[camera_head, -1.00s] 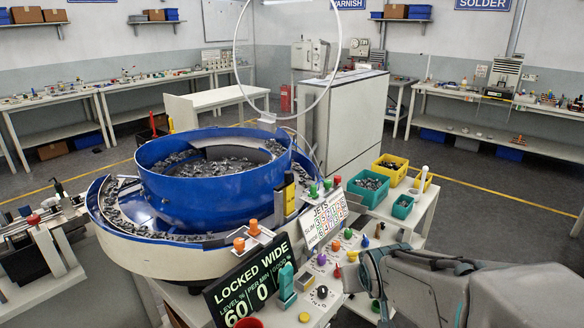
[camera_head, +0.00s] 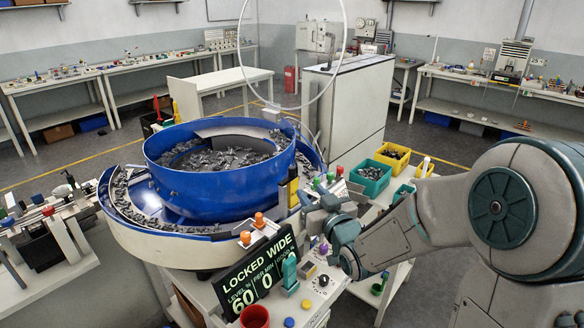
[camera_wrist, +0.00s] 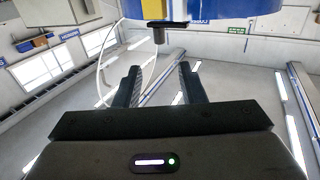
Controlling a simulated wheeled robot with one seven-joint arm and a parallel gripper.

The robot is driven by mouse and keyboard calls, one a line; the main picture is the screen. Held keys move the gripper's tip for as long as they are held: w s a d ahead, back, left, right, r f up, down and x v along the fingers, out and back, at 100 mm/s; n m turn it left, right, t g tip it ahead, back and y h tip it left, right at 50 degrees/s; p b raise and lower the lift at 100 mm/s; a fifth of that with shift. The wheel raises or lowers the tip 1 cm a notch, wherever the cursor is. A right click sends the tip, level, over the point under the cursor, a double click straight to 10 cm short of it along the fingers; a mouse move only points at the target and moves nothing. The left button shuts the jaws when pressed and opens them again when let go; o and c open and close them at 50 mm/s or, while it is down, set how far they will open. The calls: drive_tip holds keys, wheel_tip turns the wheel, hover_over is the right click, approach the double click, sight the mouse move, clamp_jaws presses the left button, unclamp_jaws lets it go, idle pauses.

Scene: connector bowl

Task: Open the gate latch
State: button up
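The blue feeder bowl (camera_head: 220,175) holds many small grey parts. A black upright piece with a yellow part (camera_head: 292,188) stands at its right side. The sign (camera_head: 258,275) reads "LOCKED WIDE". A teal handle (camera_head: 289,274) stands beside the sign. I cannot tell which piece is the gate latch. My gripper (camera_head: 316,208) is at the right of the bowl, partly hidden by its own wrist. In the wrist view, its two dark fingers (camera_wrist: 160,88) are apart with nothing between them. A black stub (camera_wrist: 157,30) shows beyond the fingertips, apart from them, below a blue surface (camera_wrist: 205,27).
Orange knobs (camera_head: 252,229) stand left of my gripper. Teal and yellow bins (camera_head: 392,156) stand behind my arm. A tall grey cabinet (camera_head: 348,110) is at the back. My arm hides part of the control panel.

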sight(293, 171)
drive_tip(key=p+x, duration=0.3)
drive_tip(key=x, duration=0.8)
drive_tip(key=shift+w+a+p, duration=0.2)
drive_tip(key=shift+w+p, duration=0.1)
drive_tip(key=shift+p, duration=0.05)
drive_tip(key=shift+x, duration=0.75)
drive_tip(key=shift+f, duration=0.1)
clamp_jaws()
